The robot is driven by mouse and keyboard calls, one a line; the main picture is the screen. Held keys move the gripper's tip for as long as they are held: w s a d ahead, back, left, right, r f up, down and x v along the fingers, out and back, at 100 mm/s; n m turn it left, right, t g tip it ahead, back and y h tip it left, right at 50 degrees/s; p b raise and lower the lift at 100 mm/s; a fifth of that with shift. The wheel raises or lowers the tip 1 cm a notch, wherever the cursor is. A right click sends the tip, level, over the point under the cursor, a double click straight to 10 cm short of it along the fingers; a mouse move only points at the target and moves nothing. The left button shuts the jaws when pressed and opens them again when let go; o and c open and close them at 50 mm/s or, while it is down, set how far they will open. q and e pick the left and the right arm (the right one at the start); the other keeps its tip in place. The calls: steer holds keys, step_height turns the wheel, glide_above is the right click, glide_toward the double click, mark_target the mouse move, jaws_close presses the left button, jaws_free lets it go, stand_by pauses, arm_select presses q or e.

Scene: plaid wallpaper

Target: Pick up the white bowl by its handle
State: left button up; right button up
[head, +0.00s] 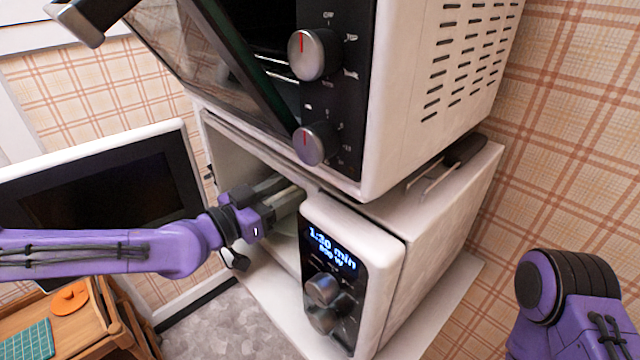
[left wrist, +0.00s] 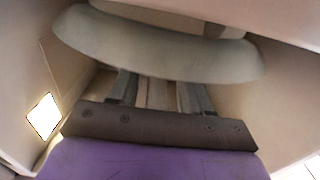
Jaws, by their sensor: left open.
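The white bowl (left wrist: 160,45) shows in the left wrist view as a pale, curved, blurred shape across the top, inside the microwave. My left gripper (left wrist: 160,92) is open, its two fingers pointing at the bowl's near edge; the fingertips pass out of sight at that edge. I cannot tell whether they touch it, and I cannot make out the handle clearly. In the head view my left gripper (head: 278,195) reaches into the open microwave (head: 425,255); the bowl is mostly hidden there. My right gripper is out of view.
The microwave door (head: 100,190) stands open at left. A toaster oven (head: 430,90) with its door open sits on the microwave, close above my arm. A dark-handled item (head: 465,150) lies on the microwave top. A wooden rack (head: 85,318) stands at lower left.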

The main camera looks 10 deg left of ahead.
arm_select(q)
steer(key=shift+s+a, duration=0.1)
steer(key=shift+s, duration=0.1)
steer(key=shift+c, duration=0.9)
steer(key=shift+s+r, duration=0.15)
steer(key=shift+s, duration=0.05)
steer(key=c, duration=0.5)
jaws_close()
steer(key=shift+w, duration=0.15)
